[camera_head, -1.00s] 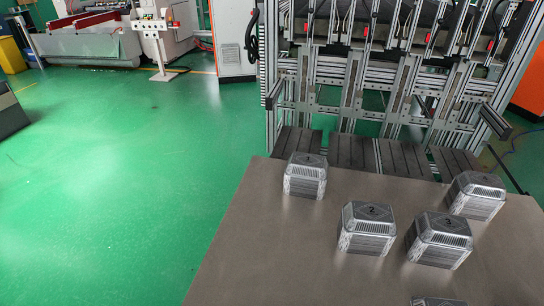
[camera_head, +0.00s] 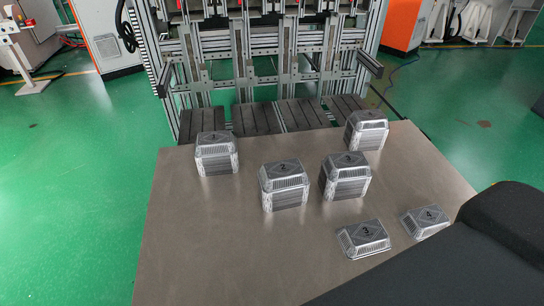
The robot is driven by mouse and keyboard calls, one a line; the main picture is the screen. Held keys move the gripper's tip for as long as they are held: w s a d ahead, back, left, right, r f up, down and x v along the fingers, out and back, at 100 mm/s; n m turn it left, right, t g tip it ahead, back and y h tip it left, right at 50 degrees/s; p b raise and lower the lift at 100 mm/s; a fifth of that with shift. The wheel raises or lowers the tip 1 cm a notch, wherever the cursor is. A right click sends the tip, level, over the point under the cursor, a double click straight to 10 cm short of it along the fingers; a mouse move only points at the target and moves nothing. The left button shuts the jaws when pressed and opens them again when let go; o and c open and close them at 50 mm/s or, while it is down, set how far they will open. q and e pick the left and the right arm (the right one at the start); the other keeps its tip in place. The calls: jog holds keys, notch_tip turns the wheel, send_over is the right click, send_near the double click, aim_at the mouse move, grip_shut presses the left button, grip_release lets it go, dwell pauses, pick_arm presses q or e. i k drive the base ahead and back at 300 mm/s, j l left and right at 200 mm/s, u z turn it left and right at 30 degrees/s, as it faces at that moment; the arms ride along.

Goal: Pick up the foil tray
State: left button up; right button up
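Silver foil trays stand on a grey-brown table (camera_head: 200,240) in the head view, and I cannot tell which one is meant. Tall stacks of trays show a "1" stack (camera_head: 217,154) at left, a "2" stack (camera_head: 284,186) in the middle, a "3" stack (camera_head: 345,177) right of it, and one more stack (camera_head: 367,131) at the back right. A low tray marked 3 (camera_head: 364,239) and a low tray marked 4 (camera_head: 426,222) lie nearer the front right. Neither gripper shows in the view.
My dark arm link covers the lower right corner and the table's front right. An aluminium frame machine (camera_head: 260,60) with dark slatted plates (camera_head: 256,119) stands just behind the table. The table's left and front left are bare. Green floor (camera_head: 70,190) lies open at left.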

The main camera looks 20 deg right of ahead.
aim_at(368, 237)
jog(key=z, duration=1.75)
